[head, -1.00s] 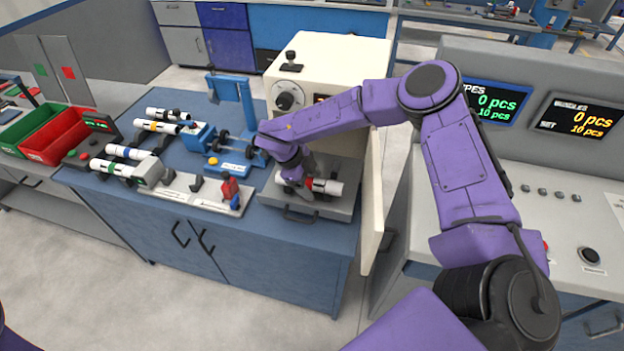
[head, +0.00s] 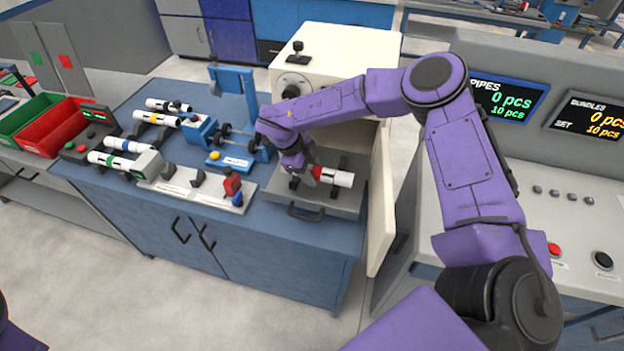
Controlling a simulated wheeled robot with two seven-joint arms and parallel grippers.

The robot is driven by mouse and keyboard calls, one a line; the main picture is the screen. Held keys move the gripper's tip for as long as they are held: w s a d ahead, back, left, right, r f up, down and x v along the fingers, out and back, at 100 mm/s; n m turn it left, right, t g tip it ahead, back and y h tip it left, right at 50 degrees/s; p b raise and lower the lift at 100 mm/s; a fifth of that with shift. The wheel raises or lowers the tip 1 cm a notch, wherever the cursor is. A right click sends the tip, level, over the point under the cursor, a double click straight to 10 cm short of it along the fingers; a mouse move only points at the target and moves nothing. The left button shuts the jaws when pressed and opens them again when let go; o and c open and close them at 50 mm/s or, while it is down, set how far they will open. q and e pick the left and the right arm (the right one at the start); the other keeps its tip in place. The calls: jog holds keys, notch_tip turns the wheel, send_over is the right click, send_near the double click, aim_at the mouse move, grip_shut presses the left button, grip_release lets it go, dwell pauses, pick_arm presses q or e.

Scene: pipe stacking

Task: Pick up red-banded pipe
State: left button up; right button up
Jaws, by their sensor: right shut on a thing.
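The red-banded pipe (head: 339,178) is white with a red band and lies at the grey tray (head: 333,205) in front of the cream machine. My right gripper (head: 307,178) reaches down from above and is shut on this pipe at its left part. The fingers hide some of the pipe. I cannot tell whether the pipe still touches its dark supports. My left gripper is out of view.
Other banded pipes, such as the yellow-banded one (head: 157,119), lie at the table's left. The cream machine (head: 345,48) stands behind my gripper, and its open door (head: 382,200) stands close on the right. Red (head: 55,127) and green bins are far left.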

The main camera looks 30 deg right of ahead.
jog(key=s+a+r+b, duration=0.4)
jog(key=a+r, duration=0.6)
jog(key=a, duration=0.3)
jog(key=shift+s+r, duration=0.25)
jog(key=shift+s, duration=0.2)
jog(key=shift+a, duration=0.1)
